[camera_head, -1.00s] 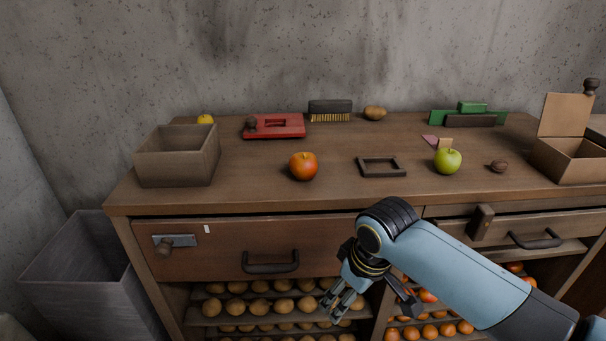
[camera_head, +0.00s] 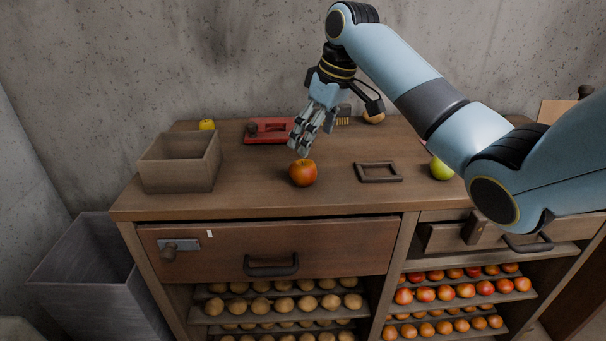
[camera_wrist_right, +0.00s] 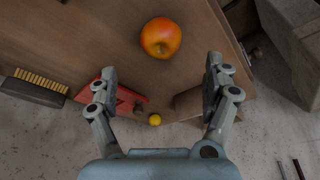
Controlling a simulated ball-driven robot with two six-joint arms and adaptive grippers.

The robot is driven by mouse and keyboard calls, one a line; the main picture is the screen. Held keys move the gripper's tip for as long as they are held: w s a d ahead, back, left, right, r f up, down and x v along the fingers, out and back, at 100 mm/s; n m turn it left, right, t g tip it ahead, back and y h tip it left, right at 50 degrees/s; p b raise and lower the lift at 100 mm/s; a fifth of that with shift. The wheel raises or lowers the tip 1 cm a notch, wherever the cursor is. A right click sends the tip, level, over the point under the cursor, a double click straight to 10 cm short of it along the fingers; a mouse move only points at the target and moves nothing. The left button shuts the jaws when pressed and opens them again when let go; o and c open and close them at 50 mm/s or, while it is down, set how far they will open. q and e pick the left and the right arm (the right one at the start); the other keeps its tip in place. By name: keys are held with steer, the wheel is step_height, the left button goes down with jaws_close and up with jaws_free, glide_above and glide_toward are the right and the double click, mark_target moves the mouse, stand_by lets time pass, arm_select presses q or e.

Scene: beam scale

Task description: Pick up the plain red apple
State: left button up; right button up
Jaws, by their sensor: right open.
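The plain red apple (camera_head: 303,173), red with an orange tint, stands on the wooden worktop (camera_head: 250,197) near its front edge. In the right wrist view the apple (camera_wrist_right: 161,38) shows whole, ahead of the fingers and roughly midway between them. My right gripper (camera_head: 300,146) is open and empty, pointing down just above the apple in the head view. Its two fingers (camera_wrist_right: 163,80) are spread wide in the wrist view. I cannot tell the exact gap to the apple. My left gripper is not in view.
An open wooden box (camera_head: 180,184) stands left of the apple, a small dark frame (camera_head: 378,179) right of it. A red plate (camera_head: 262,130) and brush (camera_head: 343,115) lie behind. A green apple (camera_head: 440,170) is partly behind my arm. A yellow fruit (camera_head: 207,125) sits at the back left.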

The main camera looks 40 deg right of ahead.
mark_target(305, 163)
steer(key=x, duration=0.9)
steer(key=shift+w+a+f+b, duration=0.1)
steer(key=shift+a+f+b, duration=0.05)
steer(key=shift+f+b, duration=0.2)
steer(key=c, duration=1.3)
